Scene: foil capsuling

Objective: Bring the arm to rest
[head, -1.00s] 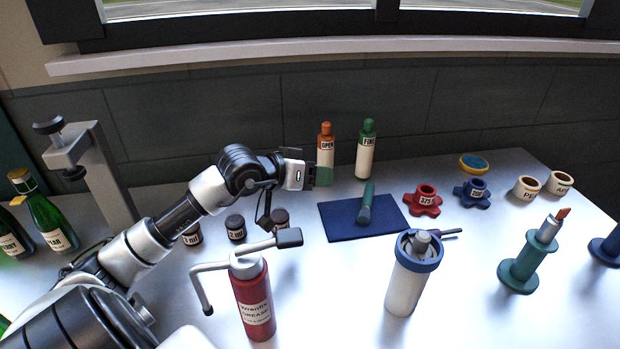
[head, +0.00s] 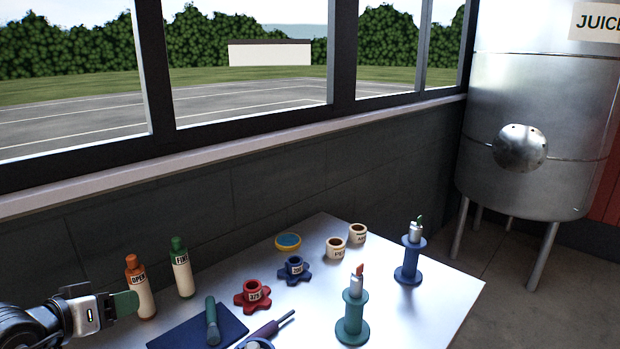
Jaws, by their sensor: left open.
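My left gripper (head: 122,304) reaches in at the lower left edge, its fingers seen from the side. It is open, with no object seen held in it. A green patch shows at its tip, and I cannot tell whether that belongs to the gripper. The tip is at the lower left side of the orange-capped OPEN bottle (head: 144,296), overlapping it in the picture; contact is unclear. The green-capped FINE bottle (head: 183,277) stands upright to its right. Most of my left arm is cut off by the frame. My right gripper is out of view.
A dark blue mat (head: 180,337) holds a green brush-like tool (head: 212,322). Red (head: 252,296) and blue (head: 294,270) star-shaped pieces, two cream cups (head: 337,249) and two spool-like stands (head: 352,322) occupy the table. Its right end (head: 440,300) is clear. A steel tank (head: 530,110) stands beyond.

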